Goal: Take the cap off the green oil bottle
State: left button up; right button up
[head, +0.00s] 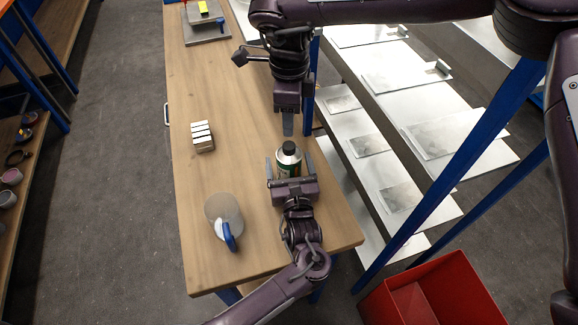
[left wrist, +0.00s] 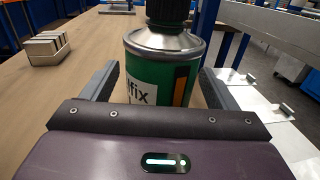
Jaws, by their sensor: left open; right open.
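The green oil bottle (head: 288,162) stands upright on the wooden table, with a silver shoulder and a black cap (head: 289,148) on top. In the left wrist view the green bottle (left wrist: 158,75) fills the middle, and only the lower part of its black cap (left wrist: 168,12) shows at the top edge. My left gripper (head: 289,168) is open, with one finger on each side of the bottle. A gap shows on at least one side. My right gripper (head: 288,124) points down just above and behind the cap, apart from it. Its fingers overlap in the head view.
A small rack of white-topped blocks (head: 202,136) and a grey round item with a blue handle (head: 225,219) are on the table's left side. Metal shelves (head: 380,165) adjoin on the right, behind blue posts. A red bin (head: 435,292) is at lower right.

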pick_arm(q)
jog(key=shift+w+a, duration=0.1)
jog(key=shift+w, duration=0.65)
pick_arm(e)
jog(key=shift+s, duration=0.1)
pick_arm(q)
jog(key=shift+c, duration=0.4)
